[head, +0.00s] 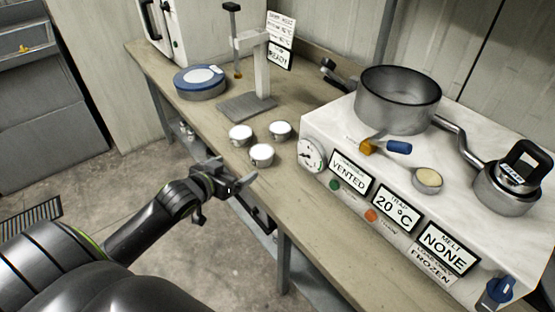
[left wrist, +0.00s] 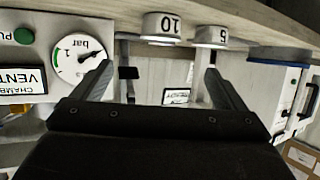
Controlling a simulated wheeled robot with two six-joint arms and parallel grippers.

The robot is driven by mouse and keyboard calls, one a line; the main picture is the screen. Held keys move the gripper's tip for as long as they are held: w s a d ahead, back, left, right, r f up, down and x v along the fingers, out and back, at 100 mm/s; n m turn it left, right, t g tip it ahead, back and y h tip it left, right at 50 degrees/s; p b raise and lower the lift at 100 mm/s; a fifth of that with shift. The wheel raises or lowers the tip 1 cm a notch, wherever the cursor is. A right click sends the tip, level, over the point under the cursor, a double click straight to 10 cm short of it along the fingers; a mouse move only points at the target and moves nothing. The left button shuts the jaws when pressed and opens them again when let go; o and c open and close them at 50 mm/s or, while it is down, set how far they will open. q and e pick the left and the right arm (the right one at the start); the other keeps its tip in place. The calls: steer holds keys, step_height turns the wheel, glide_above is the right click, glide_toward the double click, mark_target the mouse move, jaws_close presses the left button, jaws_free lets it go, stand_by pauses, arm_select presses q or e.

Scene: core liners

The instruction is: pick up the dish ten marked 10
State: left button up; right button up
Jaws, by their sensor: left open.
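The dish ten (left wrist: 162,27), white-topped and marked 10, shows upside down at the top of the left wrist view. A dish marked 5 (left wrist: 212,36) is beside it. In the head view three small white dishes stand on the bench; the front one (head: 262,155) appears to be the dish ten, though its number is too small to read. The others are behind it, at left (head: 240,134) and right (head: 279,130). My left gripper (head: 236,182) is open and empty, just off the bench's front edge and short of the dishes. My right gripper is out of view.
A white unit with a gauge (head: 311,155) and a pot (head: 398,100) stands right of the dishes. A stand with a grey base (head: 247,107) and a round blue-and-white tin (head: 200,82) are behind them. The bench's front edge (head: 235,170) is close to my gripper.

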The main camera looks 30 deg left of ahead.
mark_target(261, 152)
arm_select(q)
steer(key=x, duration=1.2)
steer(key=shift+w, duration=0.1)
steer(key=shift+w+f+p, duration=0.15)
steer(key=shift+w+p, duration=0.15)
steer(key=shift+w, duration=0.2)
steer(key=shift+x, duration=2.05)
steer(key=shift+a, duration=0.1)
steer(key=c, duration=1.1)
